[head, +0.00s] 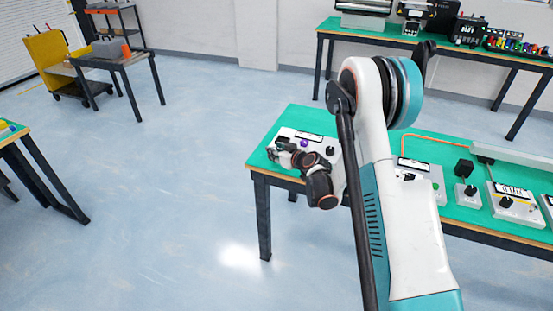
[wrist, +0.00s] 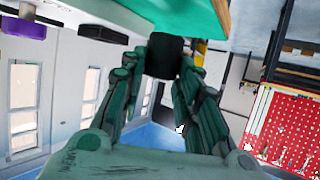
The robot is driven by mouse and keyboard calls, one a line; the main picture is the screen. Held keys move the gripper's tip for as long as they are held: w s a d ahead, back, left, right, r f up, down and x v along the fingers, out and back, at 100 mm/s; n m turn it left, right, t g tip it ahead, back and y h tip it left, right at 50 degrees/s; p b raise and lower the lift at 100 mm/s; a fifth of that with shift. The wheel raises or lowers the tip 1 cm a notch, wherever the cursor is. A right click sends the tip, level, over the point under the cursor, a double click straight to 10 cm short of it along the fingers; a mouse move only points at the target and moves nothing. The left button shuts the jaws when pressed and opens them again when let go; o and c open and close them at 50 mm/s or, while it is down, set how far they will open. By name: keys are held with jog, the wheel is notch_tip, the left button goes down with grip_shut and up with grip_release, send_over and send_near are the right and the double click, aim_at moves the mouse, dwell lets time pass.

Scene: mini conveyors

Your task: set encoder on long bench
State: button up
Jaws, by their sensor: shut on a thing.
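My gripper (wrist: 165,68) is shut on a short black cylinder (wrist: 164,54), which I take to be the encoder. In the wrist view the cylinder sits between the two green-tinted fingertips, close under the green bench top at the upper edge. I cannot tell whether it touches the bench. In the head view my gripper (head: 283,152) is at the left end of the green-topped bench (head: 294,117), beside a white box (head: 318,140) with a purple knob (head: 304,143). The held piece is hard to make out there. My arm hides the middle of this bench.
White control boxes (head: 506,209) and a small black cube (head: 464,167) stand on the right part of the bench. Another green-topped bench (head: 345,30) with equipment stands at the back wall. A yellow cart (head: 46,53) is far left.

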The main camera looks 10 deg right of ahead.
jog(key=shift+f, duration=1.2)
jog(key=shift+f, duration=0.1)
jog(key=o, duration=1.1)
